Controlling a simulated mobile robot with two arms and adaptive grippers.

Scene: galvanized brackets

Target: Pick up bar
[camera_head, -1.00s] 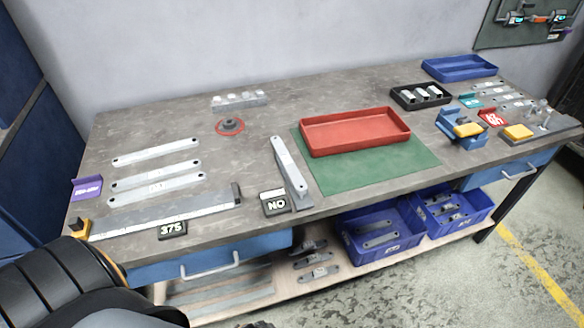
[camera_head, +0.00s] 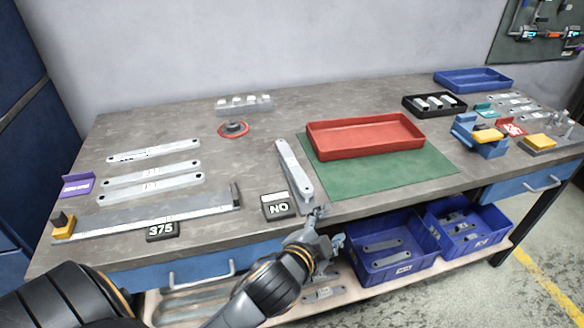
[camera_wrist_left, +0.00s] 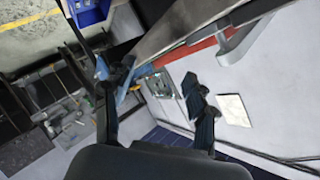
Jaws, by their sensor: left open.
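Three flat galvanized bars lie side by side on the left of the bench: the far bar (camera_head: 153,151), the middle bar (camera_head: 151,174) and the near bar (camera_head: 151,189). Another bar (camera_head: 295,171) rests at a slant on a grey block, beside the "NO" sign (camera_head: 278,206). My left gripper (camera_head: 324,230) is at the bench's front edge, just in front of this slanted bar's near end, apparently apart from it. In the left wrist view its two fingers (camera_wrist_left: 153,97) are spread with nothing between them. My right gripper is not in view.
A long grey stop rail (camera_head: 150,215) lies in front of the three bars, with a "375" sign (camera_head: 162,231). A red tray (camera_head: 365,137) sits on a green mat (camera_head: 400,180) right of the slanted bar. Blue bins (camera_head: 385,250) stand on the lower shelf.

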